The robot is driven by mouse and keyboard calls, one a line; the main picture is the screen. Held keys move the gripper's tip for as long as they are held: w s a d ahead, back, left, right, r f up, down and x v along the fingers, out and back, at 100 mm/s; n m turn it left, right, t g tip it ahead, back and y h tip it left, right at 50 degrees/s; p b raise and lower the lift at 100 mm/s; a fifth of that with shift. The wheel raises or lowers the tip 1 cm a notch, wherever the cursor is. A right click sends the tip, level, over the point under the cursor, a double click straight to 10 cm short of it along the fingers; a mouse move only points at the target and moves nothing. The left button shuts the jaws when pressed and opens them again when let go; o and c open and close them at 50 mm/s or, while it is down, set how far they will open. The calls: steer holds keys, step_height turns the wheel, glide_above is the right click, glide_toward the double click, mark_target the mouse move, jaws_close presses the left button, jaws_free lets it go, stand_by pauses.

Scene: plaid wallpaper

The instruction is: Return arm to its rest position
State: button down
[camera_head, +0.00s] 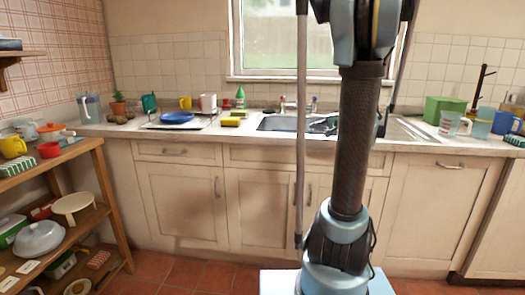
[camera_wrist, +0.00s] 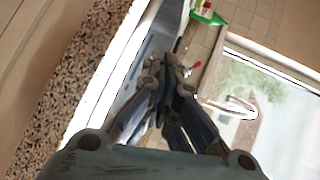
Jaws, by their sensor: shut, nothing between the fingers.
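My gripper (camera_wrist: 170,85) shows in the wrist view, with its fingers together and nothing between them. Beyond the fingertips in that view are the sink area (camera_wrist: 140,70), a green bottle (camera_wrist: 208,14) and the window (camera_wrist: 255,90), all tilted. In the head view my arm (camera_head: 358,140) rises upright in front of the sink and counter.
The counter (camera_head: 140,130) runs along the back wall with a blue plate (camera_head: 176,118), mugs and a green box (camera_head: 443,108). A wooden shelf (camera_head: 95,150) with dishes stands at left. The tiled floor (camera_head: 165,272) in front of the cabinets looks clear.

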steer(key=s+a+f+n+g+h, duration=0.1)
steer(key=s+a+f+n+g, duration=0.3)
steer(key=s, duration=0.5)
steer(key=s+a+f+n+g+h, duration=0.1)
steer(key=s+a+f+n+g, duration=0.1)
steer(key=s+a+f, duration=0.55)
steer(key=s+d+f+n+g+h, duration=0.2)
steer(key=s+d+f, duration=0.1)
steer(key=s, duration=0.7)
steer(key=s+d+f+n+g+h, duration=0.2)
steer(key=s+d+f+n+h, duration=0.1)
steer(key=s, duration=0.7)
steer(key=shift+d+f+h, duration=0.3)
steer(key=shift+d+f, duration=0.15)
steer(key=shift+f, duration=0.4)
steer(key=shift+s, duration=0.1)
